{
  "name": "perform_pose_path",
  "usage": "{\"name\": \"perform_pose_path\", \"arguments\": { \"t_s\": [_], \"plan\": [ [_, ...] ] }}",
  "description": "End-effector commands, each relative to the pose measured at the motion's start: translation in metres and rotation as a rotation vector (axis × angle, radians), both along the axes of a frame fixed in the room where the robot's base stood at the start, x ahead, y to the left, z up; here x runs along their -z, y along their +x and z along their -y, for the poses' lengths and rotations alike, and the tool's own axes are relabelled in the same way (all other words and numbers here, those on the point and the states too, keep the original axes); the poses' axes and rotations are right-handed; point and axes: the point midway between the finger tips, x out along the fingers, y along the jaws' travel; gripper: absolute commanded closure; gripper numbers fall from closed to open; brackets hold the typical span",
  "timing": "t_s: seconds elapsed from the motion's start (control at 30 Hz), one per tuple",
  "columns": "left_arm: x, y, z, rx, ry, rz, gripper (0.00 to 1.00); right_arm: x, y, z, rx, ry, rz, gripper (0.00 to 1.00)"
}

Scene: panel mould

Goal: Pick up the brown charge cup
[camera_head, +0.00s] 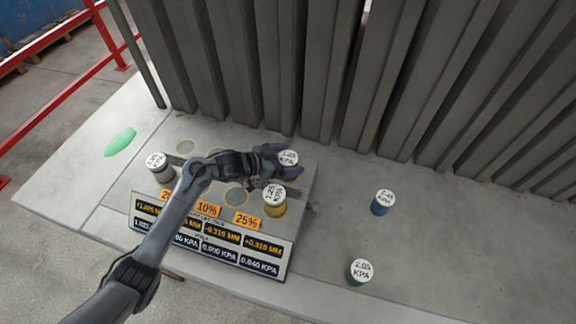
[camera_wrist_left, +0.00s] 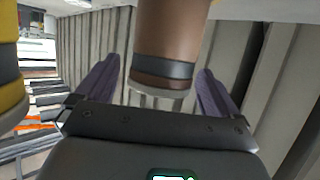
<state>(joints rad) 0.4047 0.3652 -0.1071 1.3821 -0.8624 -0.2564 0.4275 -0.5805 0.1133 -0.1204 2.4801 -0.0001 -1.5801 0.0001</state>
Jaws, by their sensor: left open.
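The brown charge cup (camera_wrist_left: 170,40) stands between the two purple fingers of my left gripper in the left wrist view. It has a dark band and a pale end. My left gripper (camera_head: 280,161) is open around the cup. In the left wrist view gaps show between the fingers and the cup.
A yellow cup (camera_head: 273,200) stands close in front of the gripper. A grey cup (camera_head: 160,168) is at the board's left. A blue cup (camera_head: 382,203) and a green cup (camera_head: 359,272) stand to the right on the bench. Grey ribbed panels (camera_head: 330,75) rise behind.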

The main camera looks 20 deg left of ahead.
Motion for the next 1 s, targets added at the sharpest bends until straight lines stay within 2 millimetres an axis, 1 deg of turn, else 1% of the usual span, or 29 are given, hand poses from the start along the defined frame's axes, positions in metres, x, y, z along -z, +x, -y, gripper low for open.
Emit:
{"name": "perform_pose_path", "arguments": {
  "t_s": [0.03,0.2,0.47,0.9,0.93,1.0],
  "plan": [
    [0.0026,0.0047,0.0048,0.0,-0.003,-0.001,0.04,0.001,0.0001,0.0,0.0,0.0,0.0,0.04],
    [0.0077,0.0132,0.0123,0.0,-0.001,-0.001,0.04,0.0017,0.0003,0.0001,0.0,0.0,0.0,0.04],
    [0.0083,0.0141,0.013,0.0,0.0,0.0,0.04,0.0018,0.0001,0.0016,-0.004,-0.007,0.0,0.04],
    [0.0085,0.0139,0.0128,0.0,0.001,-0.001,0.72,0.0019,0.0001,0.0028,-0.007,-0.012,0.001,0.04],
    [0.0084,0.0138,0.0127,0.0,0.001,-0.001,0.76,0.0019,0.0001,0.0027,-0.007,-0.011,0.001,0.04],
    [0.0069,0.0143,0.0128,-0.001,0.0,0.002,0.76,0.0017,0.0001,0.0024,-0.006,-0.01,0.001,0.04]
  ]
}}
